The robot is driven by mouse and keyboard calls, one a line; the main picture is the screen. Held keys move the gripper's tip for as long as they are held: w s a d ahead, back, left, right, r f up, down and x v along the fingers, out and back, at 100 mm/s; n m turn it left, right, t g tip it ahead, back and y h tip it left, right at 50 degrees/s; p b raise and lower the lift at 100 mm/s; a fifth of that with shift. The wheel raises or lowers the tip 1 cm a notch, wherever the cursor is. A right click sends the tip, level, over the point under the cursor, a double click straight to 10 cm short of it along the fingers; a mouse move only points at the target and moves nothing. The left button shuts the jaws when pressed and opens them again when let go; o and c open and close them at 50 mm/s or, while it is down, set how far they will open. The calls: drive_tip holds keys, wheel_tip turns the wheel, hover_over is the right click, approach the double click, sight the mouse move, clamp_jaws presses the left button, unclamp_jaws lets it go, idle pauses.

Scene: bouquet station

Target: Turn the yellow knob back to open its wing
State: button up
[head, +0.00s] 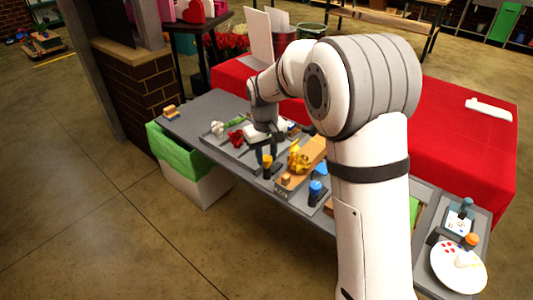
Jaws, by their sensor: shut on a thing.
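The yellow knob (267,160) stands upright on a small dark base at the front edge of the grey table (190,112), left of a wooden block. My gripper (266,152) points down over it with its dark fingers at the knob's top, shut on the knob as far as I can see. The arm and wrist hide part of the area behind. The knob's wing cannot be told apart clearly from the nearby parts.
A blue knob (316,188) stands right of the wooden block (305,163) with yellow flowers. An orange knob (471,240) and a white palette (458,266) are at far right. A green-lined bin (183,150) stands below the table's left end.

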sight(266, 158)
drive_tip(key=n, duration=0.6)
drive_tip(key=shift+n, duration=0.4)
idle(0.3)
drive_tip(key=o, duration=1)
drive_tip(key=shift+c, duration=0.2)
drive_tip(key=shift+r, duration=0.1)
wheel_tip(266, 158, up, 8)
drive_tip(key=shift+s+a+f, duration=0.1)
drive_tip(key=shift+s+f, duration=0.05)
drive_tip(key=shift+f, duration=0.05)
